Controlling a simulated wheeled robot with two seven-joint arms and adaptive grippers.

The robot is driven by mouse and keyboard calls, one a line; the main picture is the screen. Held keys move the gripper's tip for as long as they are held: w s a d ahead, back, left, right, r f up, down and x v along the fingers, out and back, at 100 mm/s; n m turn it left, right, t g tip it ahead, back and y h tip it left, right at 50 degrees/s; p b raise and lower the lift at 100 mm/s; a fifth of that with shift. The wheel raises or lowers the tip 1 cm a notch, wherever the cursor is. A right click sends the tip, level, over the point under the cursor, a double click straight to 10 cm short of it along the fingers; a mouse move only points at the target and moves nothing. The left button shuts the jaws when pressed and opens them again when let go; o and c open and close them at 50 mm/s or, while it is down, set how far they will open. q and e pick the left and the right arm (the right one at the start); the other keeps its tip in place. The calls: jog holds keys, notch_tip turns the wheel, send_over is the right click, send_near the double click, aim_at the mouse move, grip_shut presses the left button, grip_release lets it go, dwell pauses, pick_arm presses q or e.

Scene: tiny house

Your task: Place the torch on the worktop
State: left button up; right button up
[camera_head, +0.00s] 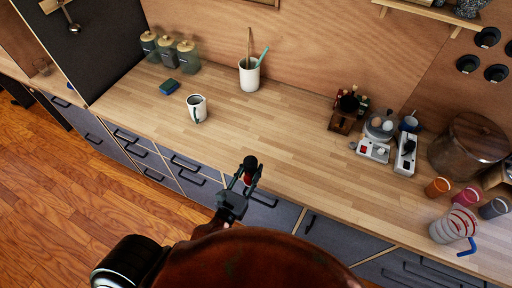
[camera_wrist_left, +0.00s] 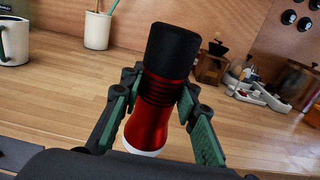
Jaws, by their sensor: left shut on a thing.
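The torch (camera_wrist_left: 148,122) is red with a black ribbed head and a pale end. My left gripper (camera_wrist_left: 160,100) is shut on it, with one finger on each side of its body. In the head view the torch (camera_head: 250,164) shows between the fingers of my left gripper (camera_head: 246,178), near the front edge of the wooden worktop (camera_head: 285,145). The torch stands roughly upright, slightly tilted in the wrist view. I cannot tell whether it touches the worktop. My right gripper is not in view.
A utensil pot (camera_head: 249,78) stands at the back. A coffee grinder (camera_head: 343,117), a power strip (camera_head: 405,155), cups and a large pot (camera_head: 468,147) crowd the right. The middle of the worktop is clear.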

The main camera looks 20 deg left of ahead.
pick_arm(q)
jog(key=shift+w+r+m+h+b, duration=0.6)
jog(key=shift+w+r+h+b, duration=0.3)
jog(key=shift+w+h, duration=0.15)
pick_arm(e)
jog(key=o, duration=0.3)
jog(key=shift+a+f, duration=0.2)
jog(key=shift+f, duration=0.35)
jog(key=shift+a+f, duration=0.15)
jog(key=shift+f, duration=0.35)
pick_arm(q)
jog(key=shift+w+d+r+m+g+h+b, duration=1.1)
jog(key=shift+w+r+m+h+b, duration=0.65)
jog(key=shift+r+h+b, duration=0.8)
jog(key=w+f+b, duration=0.1)
jog(key=w+f, duration=0.2)
jog(key=f, duration=0.1)
jog(key=w+d+f+b, duration=0.1)
jog(key=w+f, duration=0.3)
jog(key=w+f+b, duration=0.2)
jog(key=w+f, duration=0.2)
jog(key=shift+d+f, duration=0.1)
jog(key=shift+d, duration=0.05)
jog(key=shift+f, duration=0.15)
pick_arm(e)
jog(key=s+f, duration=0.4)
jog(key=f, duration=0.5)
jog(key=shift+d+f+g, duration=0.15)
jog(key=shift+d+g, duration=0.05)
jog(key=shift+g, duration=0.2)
